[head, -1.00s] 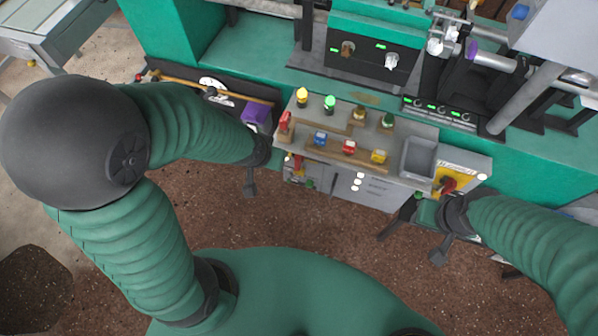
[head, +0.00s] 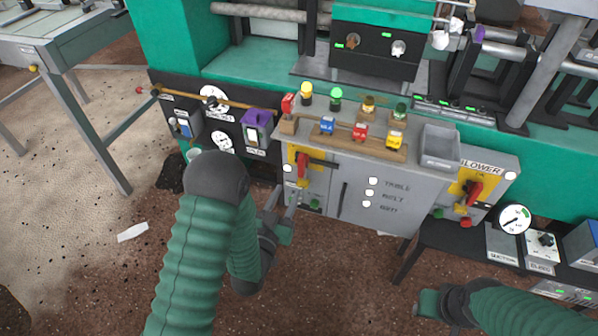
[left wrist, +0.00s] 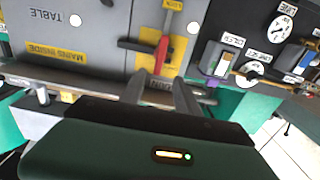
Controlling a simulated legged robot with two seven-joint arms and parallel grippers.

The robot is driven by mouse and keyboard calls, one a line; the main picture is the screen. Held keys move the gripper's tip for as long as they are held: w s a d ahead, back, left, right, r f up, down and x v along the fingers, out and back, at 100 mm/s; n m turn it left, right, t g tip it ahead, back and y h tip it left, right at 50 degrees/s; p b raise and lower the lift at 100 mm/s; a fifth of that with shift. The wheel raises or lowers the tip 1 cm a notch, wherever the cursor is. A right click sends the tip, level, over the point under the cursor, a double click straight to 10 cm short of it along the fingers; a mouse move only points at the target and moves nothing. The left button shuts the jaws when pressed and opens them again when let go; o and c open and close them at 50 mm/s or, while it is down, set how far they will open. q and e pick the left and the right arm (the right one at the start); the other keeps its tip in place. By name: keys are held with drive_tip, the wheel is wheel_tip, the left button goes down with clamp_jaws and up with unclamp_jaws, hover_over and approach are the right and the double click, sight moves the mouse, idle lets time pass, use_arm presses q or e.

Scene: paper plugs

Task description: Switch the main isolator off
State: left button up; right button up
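The main isolator is a red handle (head: 305,160) on a yellow plate (head: 293,177) at the left of the grey control box. In the left wrist view the red handle (left wrist: 161,52) and its yellow plate (left wrist: 177,48) stand just beyond my fingers, beside a partly covered MAIN label. My left gripper (head: 283,207) is below and slightly left of the isolator. In the left wrist view its two fingers (left wrist: 160,94) are apart with nothing between them, and they point towards the handle without clearly touching it. My right gripper (head: 430,303) is low at the right; its finger gap is unclear.
A similar red handle on a yellow plate, the blower isolator (head: 473,192), is at the box's right end. Buttons and small coloured switches (head: 360,132) cover the box top. A dial panel (head: 215,120) stands left, and a low black bench (head: 460,240) right.

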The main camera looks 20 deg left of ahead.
sight(300, 166)
use_arm(q)
drive_tip(key=w, duration=0.3)
drive_tip(key=w+b, duration=0.1)
drive_tip(key=w, duration=0.3)
drive_tip(key=w+b, duration=0.1)
drive_tip(key=w, duration=0.3)
drive_tip(key=shift+w+d, duration=0.25)
drive_tip(key=shift+c, duration=0.2)
clamp_jaws()
idle(0.6)
